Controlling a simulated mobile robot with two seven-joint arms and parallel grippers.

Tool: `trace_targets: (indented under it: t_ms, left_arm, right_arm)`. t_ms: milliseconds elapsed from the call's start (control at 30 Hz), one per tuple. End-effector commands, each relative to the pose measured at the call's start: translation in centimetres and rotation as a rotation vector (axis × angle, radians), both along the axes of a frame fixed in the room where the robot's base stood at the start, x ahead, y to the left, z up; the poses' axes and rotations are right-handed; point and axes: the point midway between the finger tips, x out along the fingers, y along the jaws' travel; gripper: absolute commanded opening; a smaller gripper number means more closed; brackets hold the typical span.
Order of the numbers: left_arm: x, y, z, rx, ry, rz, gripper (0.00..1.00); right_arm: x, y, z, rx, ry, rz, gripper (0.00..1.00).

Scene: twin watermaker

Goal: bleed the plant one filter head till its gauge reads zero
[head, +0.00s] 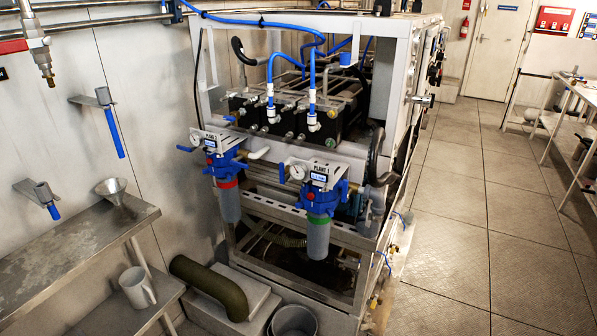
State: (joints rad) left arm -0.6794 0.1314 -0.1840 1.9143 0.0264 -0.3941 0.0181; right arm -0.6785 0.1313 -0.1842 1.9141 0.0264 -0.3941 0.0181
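The plant one filter head (319,198) is blue, with a white label plate that appears to read PLANT 1. It hangs at the front of the white-framed machine, right of the middle. Its small round gauge (297,172) faces me on the left side of the head; the needle is too small to read. A grey bowl (318,240) with a green ring hangs below. Neither of my grippers is in view.
A second blue filter head (222,162) with a red ring hangs just to the left. A steel bench (80,243) with a funnel (111,188) and a mug (137,288) stands at left. A grey bucket (294,321) is below. Floor at right is clear.

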Motion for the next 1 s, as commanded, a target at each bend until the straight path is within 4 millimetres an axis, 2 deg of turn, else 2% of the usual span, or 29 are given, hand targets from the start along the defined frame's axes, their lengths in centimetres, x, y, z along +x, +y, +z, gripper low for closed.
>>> trace_targets:
  t_ms: [67, 333, 1000]
  left_arm:
    - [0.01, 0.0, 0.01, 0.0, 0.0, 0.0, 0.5]
    - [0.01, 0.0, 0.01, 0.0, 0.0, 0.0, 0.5]
    - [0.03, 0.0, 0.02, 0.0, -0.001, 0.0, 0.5]
  right_arm:
    - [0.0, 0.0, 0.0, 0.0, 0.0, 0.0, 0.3]
    - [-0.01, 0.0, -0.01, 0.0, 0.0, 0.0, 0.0]
    - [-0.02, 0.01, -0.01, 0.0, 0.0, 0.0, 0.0]
